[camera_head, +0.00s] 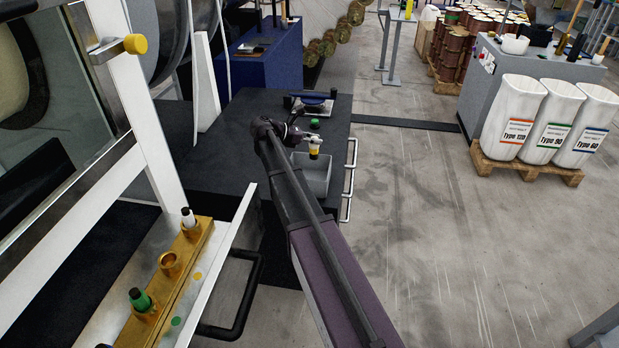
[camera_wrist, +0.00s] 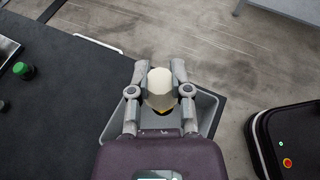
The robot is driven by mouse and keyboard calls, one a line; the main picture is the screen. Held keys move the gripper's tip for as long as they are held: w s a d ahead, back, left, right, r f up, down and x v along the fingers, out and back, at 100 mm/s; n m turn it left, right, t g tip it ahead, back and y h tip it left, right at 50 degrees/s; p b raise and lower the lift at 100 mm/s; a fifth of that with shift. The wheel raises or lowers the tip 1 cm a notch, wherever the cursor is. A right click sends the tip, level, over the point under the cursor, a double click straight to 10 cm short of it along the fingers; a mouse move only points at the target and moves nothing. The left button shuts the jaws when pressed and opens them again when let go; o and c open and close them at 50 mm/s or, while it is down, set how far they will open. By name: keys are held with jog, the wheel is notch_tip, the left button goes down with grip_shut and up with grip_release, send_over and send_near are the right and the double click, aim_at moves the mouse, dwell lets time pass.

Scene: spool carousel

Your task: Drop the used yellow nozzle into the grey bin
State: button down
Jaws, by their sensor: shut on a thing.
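The used nozzle (camera_head: 314,150), with a yellow band and a pale end, is held in my gripper (camera_head: 306,140). In the wrist view the nozzle (camera_wrist: 161,88) shows its pale end between the two fingers of my gripper (camera_wrist: 160,76), which are shut on it. The grey bin (camera_head: 318,183) stands at the right side of the dark bench. The nozzle hangs above the bin, apart from it in the head view. In the wrist view the bin's rim (camera_wrist: 208,112) shows around the gripper, and most of its inside is hidden.
A green-capped item (camera_head: 314,123) stands on the dark bench (camera_head: 232,150) behind the bin, near a tray (camera_head: 318,106). At front left a brass holder (camera_head: 193,246) carries a white nozzle (camera_head: 188,217), an empty socket (camera_head: 168,263) and a green nozzle (camera_head: 140,299).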

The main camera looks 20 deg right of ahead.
aim_at(315, 153)
jog(key=shift+f, duration=0.1)
jog(key=shift+f+b, duration=2.9)
jog(key=shift+b, duration=0.05)
jog(key=shift+c, duration=2.4)
grip_release()
jog(key=shift+r, duration=0.2)
